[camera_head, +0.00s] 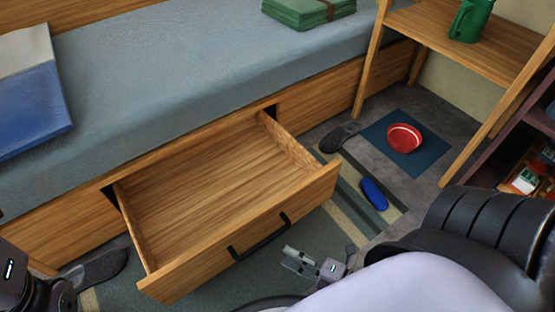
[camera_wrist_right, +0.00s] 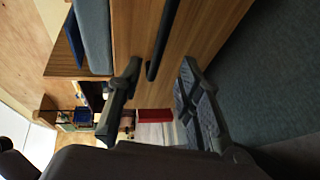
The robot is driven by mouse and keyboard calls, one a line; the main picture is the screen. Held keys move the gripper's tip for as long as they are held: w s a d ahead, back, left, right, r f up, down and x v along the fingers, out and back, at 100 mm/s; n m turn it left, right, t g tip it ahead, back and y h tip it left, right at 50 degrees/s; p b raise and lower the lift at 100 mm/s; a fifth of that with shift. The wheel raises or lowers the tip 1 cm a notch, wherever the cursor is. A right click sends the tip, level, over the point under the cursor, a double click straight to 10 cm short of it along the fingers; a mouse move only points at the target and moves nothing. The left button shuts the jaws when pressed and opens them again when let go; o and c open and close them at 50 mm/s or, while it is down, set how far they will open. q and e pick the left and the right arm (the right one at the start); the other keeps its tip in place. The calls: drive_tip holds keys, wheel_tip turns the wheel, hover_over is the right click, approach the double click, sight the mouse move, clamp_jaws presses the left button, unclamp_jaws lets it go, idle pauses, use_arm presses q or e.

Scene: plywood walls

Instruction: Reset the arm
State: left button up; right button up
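My right gripper (camera_head: 300,262) is just in front of the pulled-out wooden drawer (camera_head: 205,190), low and to the right of its black handle (camera_head: 260,238). In the right wrist view its two fingers (camera_wrist_right: 158,82) are apart with nothing held between them. The handle (camera_wrist_right: 164,38) shows beyond the fingertips, in line with the gap; I see no finger closed on it. My right arm (camera_head: 410,285) fills the lower right of the head view. Part of my left arm (camera_head: 15,278) shows at the lower left corner; its fingers do not show. The drawer looks empty.
The drawer juts from under a grey-blue bed (camera_head: 200,75). A red bowl (camera_head: 404,138) sits on a blue mat. A wooden stand (camera_head: 465,45) and shelf are at right.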

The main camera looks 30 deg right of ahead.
drive_tip(key=shift+v, duration=1.1)
drive_tip(key=shift+r, duration=0.1)
